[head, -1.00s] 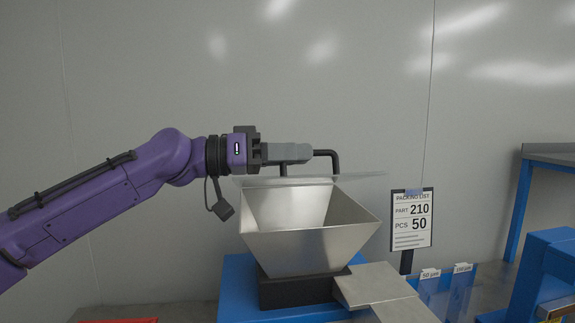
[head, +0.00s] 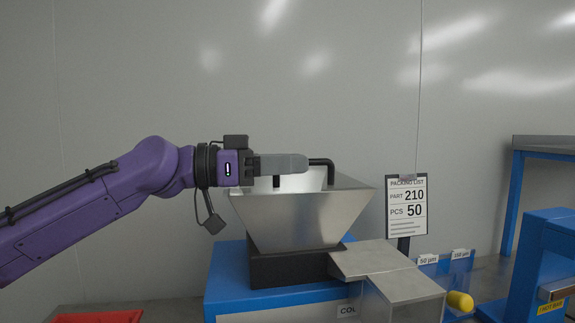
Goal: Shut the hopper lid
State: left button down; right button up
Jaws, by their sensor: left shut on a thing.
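The steel hopper (head: 300,222) stands in the middle of the head view on a dark base. Its grey lid (head: 350,182) lies low over the hopper mouth, looking close to level. I cannot tell whether the lid touches the rim all round. A black bar handle (head: 326,164) stands on the lid. My left gripper (head: 298,163) comes in from the left and is shut on this handle. The fingers hide the handle's middle and part of the lid. My right gripper is not in view.
A blue machine body (head: 228,280) carries the hopper, with a metal chute (head: 372,259) at front right. A packing list sign (head: 406,206) stands to the right. A yellow cylinder (head: 460,301) lies near blue bins. A red tray (head: 98,318) is at lower left.

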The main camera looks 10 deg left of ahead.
pick_arm(q)
jog(key=shift+d+f, duration=0.1)
jog(key=shift+f, duration=0.1)
jog(key=c, duration=1.2)
grip_release()
jog(key=shift+o, duration=0.2)
jog(key=shift+s+r, duration=0.1)
jog(key=v, duration=1)
jog(key=shift+a, duration=0.3)
